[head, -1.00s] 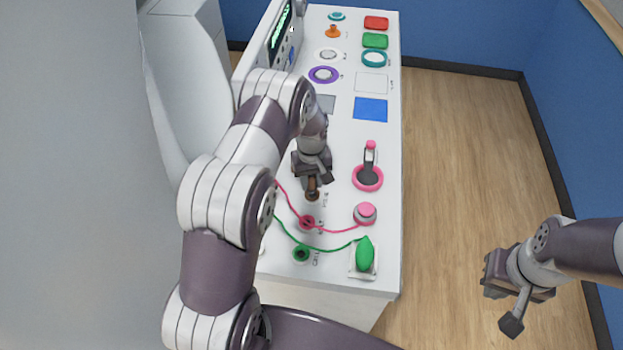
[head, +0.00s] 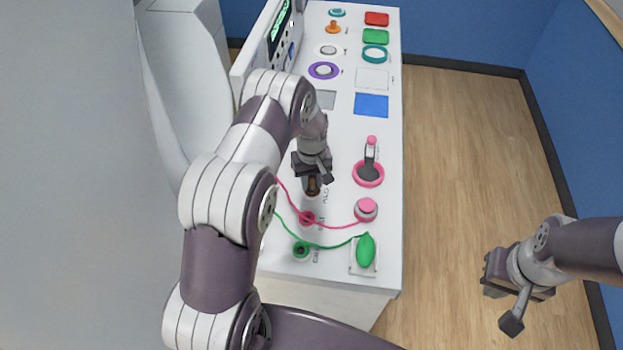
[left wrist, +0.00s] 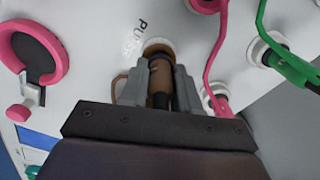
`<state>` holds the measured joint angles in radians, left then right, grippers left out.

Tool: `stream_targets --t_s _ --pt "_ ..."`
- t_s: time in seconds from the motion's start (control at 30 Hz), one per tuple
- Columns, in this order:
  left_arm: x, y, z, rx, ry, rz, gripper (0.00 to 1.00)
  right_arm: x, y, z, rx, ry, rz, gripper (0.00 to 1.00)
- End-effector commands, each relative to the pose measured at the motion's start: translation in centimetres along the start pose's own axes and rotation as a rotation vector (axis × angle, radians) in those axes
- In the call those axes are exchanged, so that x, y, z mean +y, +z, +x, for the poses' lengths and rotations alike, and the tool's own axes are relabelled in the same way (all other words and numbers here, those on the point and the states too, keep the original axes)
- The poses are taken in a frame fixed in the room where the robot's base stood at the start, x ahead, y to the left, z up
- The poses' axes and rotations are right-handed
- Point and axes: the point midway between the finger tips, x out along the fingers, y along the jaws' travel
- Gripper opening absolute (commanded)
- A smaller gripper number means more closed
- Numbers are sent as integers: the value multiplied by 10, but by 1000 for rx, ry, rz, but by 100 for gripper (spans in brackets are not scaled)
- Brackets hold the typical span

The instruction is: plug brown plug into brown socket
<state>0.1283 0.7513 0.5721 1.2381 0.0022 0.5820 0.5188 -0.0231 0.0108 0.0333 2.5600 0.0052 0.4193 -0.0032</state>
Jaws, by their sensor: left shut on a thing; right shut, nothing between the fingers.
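The brown plug (head: 313,187) is held in my left gripper (head: 312,180) over the panel in the head view. In the left wrist view the plug (left wrist: 160,82) is between the two grey fingers of my left gripper (left wrist: 158,85), which is shut on it. Its far end meets the brown socket (left wrist: 158,47), whose ring shows around the plug's tip. I cannot tell how deep the plug sits. In the head view the gripper and plug mostly hide the socket. My right gripper (head: 512,322) is shut and empty, away to the right above the floor.
A pink plug and cable (head: 307,218) and a green plug and cable (head: 301,250) are close in front of the brown socket.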

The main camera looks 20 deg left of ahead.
Motion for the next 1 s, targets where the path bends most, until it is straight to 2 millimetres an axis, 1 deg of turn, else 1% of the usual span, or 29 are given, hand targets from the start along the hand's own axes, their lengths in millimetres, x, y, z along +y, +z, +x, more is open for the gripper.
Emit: stream_targets --t_s 0.27,0.47,0.5,0.57,0.6,0.87,0.97,1.0 --pt "0 0 7 -1 0 0 0 0 1 5 0 0 0 0" --pt "0 0 6 0 0 0 0 0 0 4 0 0 0 0" --pt "0 0 6 0 0 0 37 0 0 4 0 0 0 0" --pt "0 0 6 0 0 0 57 0 0 4 0 0 0 0" --pt "0 0 6 0 0 0 60 0 0 4 0 0 0 0" --pt "0 0 5 0 0 0 60 0 1 5 0 0 0 0" --pt "0 -1 -5 3 2 0 60 0 1 8 0 0 0 0" --pt "1 -1 -12 4 2 0 60 0 1 11 0 0 0 0"
